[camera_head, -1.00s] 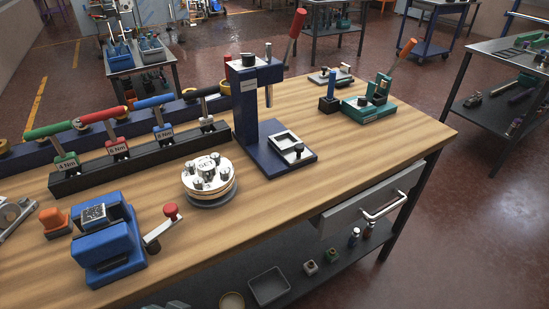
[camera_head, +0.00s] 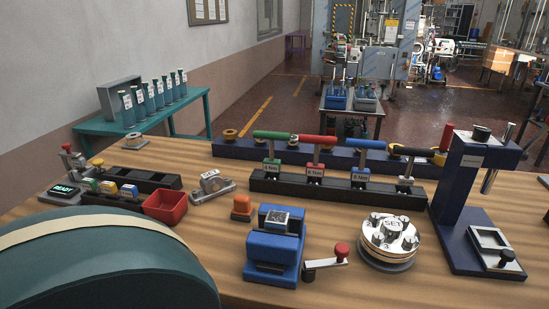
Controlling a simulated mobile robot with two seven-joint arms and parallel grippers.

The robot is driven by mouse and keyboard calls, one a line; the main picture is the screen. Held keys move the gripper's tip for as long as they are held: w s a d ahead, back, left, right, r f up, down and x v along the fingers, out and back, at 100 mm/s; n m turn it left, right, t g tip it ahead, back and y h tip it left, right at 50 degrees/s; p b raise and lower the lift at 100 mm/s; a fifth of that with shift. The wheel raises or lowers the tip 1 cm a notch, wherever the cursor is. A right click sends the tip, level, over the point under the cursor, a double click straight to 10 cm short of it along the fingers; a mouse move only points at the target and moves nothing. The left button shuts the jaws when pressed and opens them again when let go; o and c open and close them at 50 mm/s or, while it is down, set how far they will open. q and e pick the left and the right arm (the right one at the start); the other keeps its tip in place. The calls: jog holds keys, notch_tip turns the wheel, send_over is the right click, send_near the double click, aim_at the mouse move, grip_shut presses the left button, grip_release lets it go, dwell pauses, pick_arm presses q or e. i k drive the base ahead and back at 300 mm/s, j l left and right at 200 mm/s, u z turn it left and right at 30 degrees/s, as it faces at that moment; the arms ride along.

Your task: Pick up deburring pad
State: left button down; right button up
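A small orange block (camera_head: 242,205) with a wider foot stands on the wooden bench, left of a blue vise-like fixture (camera_head: 274,246). It may be the deburring pad, but I cannot tell for certain. It stands apart from the fixture. The fixture holds a grey patterned plate on top and has a crank with a red knob (camera_head: 341,250) on its right. Neither of my grippers is in view.
A large dark teal rounded body with a cream band (camera_head: 95,230) fills the lower left. A red bin (camera_head: 165,207), a metal bracket (camera_head: 211,187), a torque-tool rack (camera_head: 337,191), a round SET turret (camera_head: 388,240) and a dark blue press (camera_head: 462,200) crowd the wooden bench (camera_head: 225,255).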

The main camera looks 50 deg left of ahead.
aim_at(242, 210)
jog(key=u, duration=1.8)
jog(key=l+u, duration=0.15)
jog(key=u, duration=0.25)
jog(key=l+u, duration=0.15)
jog(key=u, duration=0.25)
